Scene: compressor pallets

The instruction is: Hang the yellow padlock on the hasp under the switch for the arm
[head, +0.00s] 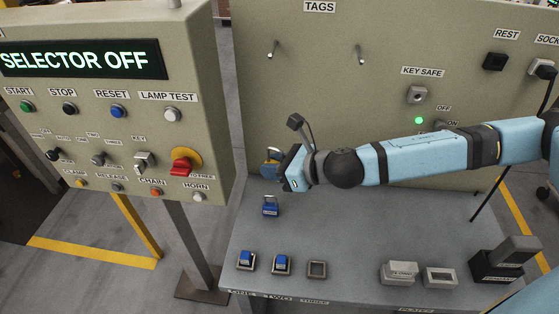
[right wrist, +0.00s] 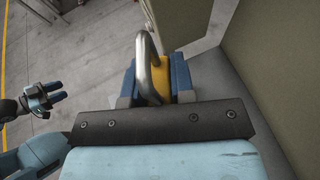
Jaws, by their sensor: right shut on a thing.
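My right gripper (head: 272,160) is shut on the yellow padlock (head: 273,155), above the bench's back left part, in front of the grey-green tag panel. In the right wrist view the yellow padlock (right wrist: 161,75) sits between the blue fingers, its metal shackle pointing toward the camera and upward. My left gripper (right wrist: 42,100) shows small at the left of the right wrist view, empty, its fingers apart. A switch with a green light (head: 419,120) and OFF and ON labels is on the tag panel, partly behind my right arm. I cannot make out a hasp.
A blue padlock (head: 270,207) stands on the bench (head: 345,225). Blue blocks sit in holders one (head: 246,260) and two (head: 282,265); holder three (head: 316,269) looks empty.

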